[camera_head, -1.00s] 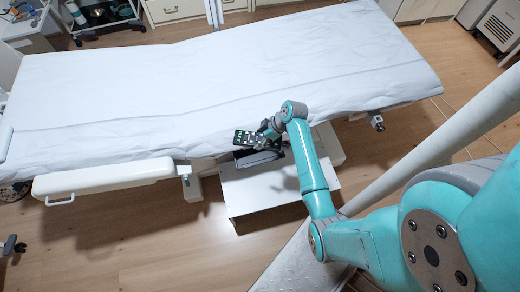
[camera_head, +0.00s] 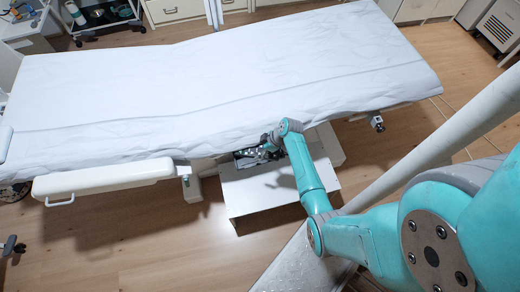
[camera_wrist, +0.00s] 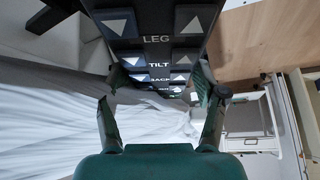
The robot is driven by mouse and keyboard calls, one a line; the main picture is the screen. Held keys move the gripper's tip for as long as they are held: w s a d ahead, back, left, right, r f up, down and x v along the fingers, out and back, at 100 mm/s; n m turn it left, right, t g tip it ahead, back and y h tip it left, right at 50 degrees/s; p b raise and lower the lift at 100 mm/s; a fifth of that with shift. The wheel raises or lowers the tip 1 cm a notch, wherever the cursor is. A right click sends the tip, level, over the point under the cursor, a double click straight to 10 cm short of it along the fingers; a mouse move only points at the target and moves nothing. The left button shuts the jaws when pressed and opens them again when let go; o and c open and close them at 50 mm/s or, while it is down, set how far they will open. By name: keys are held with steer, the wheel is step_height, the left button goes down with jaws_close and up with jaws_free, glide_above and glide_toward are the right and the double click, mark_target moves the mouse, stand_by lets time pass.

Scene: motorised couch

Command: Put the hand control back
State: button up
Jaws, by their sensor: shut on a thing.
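The hand control (camera_wrist: 159,52) is a dark panel with pale arrow buttons and the labels LEG, TILT and BACK. It fills the top of the wrist view, between the two fingers of my gripper (camera_wrist: 163,92), which is shut on it. In the head view, my gripper (camera_head: 266,146) is at the couch's near edge, with the hand control (camera_head: 246,152) just left of it. A dark holder (camera_head: 258,161) sits under that edge, above the white base box. The control overlaps the holder in the picture; I cannot tell whether it rests inside.
The couch (camera_head: 200,90) carries a white sheet that hangs over its near edge. A white side rail (camera_head: 105,179) is at the left, and a white base box (camera_head: 265,192) stands below the holder. Wooden floor (camera_head: 150,240) is free in front.

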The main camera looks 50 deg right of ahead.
steer(key=shift+f, duration=0.35)
steer(key=o, duration=1.3)
steer(key=shift+c, duration=0.2)
